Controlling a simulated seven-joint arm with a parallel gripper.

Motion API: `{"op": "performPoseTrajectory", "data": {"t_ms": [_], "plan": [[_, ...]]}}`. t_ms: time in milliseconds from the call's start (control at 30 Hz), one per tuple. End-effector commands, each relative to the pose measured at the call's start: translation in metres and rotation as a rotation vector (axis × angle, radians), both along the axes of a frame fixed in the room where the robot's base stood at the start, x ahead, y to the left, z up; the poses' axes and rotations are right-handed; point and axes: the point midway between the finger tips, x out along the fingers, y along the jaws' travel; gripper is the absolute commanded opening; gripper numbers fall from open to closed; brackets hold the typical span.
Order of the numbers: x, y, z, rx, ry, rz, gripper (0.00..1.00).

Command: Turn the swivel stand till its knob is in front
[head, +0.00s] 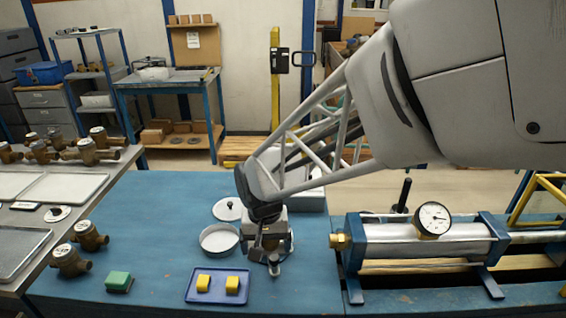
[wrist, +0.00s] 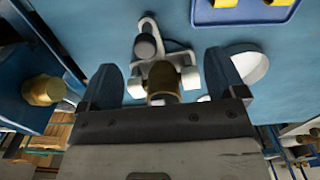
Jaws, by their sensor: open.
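The swivel stand (head: 274,257) is a small grey metal piece on the blue bench, partly hidden under my gripper (head: 266,238). In the wrist view, its pale arm (wrist: 147,22) reaches away from a brass-coloured cylinder (wrist: 163,82). A dark grey round knob (wrist: 146,46) sits on that arm. In the head view, this end points toward the front edge of the bench. My gripper (wrist: 162,75) is open, with one dark finger on each side of the stand's brass middle. I cannot tell whether the fingers touch it.
A blue tray (head: 217,298) with two yellow blocks lies at front left of the stand. A round grey dish (head: 219,239) is close on the left, with a lid (head: 228,209) behind. A cylinder rig with a gauge (head: 433,219) stands to the right. A green block (head: 119,282) lies further left.

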Motion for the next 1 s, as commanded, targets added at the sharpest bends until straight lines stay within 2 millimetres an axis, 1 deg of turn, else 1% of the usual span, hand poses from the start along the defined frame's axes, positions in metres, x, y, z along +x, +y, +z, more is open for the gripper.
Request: {"op": "performPoseTrajectory", "data": {"t_ms": [333, 767, 867, 1000], "plan": [[0.000, 0.000, 0.018, 0.000, 0.000, 0.000, 0.89], [0.000, 0.000, 0.021, 0.000, 0.000, 0.000, 0.89], [0.000, -0.003, 0.025, 0.001, -0.002, -0.001, 0.89], [0.001, -0.011, 0.037, 0.001, -0.002, -0.001, 0.89]]}}
